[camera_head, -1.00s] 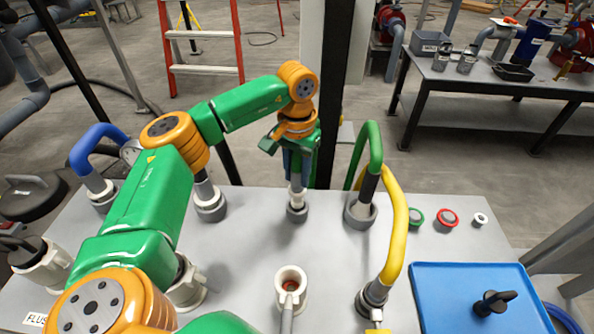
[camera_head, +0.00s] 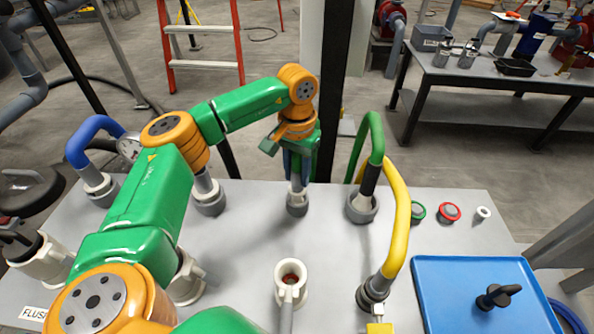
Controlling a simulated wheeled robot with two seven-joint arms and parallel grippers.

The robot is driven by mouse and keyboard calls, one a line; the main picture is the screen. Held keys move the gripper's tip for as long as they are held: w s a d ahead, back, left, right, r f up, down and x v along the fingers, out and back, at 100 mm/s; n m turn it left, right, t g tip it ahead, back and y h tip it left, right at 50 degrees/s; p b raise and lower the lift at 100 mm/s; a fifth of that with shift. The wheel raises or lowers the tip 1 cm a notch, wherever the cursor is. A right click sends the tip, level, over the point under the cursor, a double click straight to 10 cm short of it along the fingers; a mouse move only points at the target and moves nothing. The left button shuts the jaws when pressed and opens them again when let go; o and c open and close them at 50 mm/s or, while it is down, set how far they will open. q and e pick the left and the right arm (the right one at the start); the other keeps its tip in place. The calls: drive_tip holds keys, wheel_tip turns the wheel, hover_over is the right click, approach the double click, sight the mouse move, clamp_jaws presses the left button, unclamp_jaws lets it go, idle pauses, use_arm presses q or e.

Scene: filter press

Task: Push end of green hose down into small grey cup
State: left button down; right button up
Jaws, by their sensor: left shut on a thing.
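My left gripper (camera_head: 298,172) is at the far edge of the grey table, shut on an upright fitting with a white collar (camera_head: 296,193), which I take to be the green hose's end. The fitting stands at the small grey cup (camera_head: 297,208), its collar at the cup's rim. How deep it sits cannot be told. The green hose (camera_head: 374,135) arches up from another grey cup (camera_head: 361,207) to the right and drops behind the table edge. Its link to the held fitting is hidden. My right gripper is not in view.
A yellow hose (camera_head: 400,220) curves on the right, near a blue tray (camera_head: 450,280) with a black knob. A blue hose (camera_head: 86,138) is at the left. A white socket (camera_head: 290,272) stands front centre. A dark post (camera_head: 330,100) rises behind the table.

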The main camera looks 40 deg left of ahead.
use_arm(q)
drive_tip(key=shift+f+b, duration=0.5)
drive_tip(key=shift+f, duration=0.4)
drive_tip(key=shift+r, duration=0.1)
drive_tip(key=shift+c, duration=2.3)
unclamp_jaws()
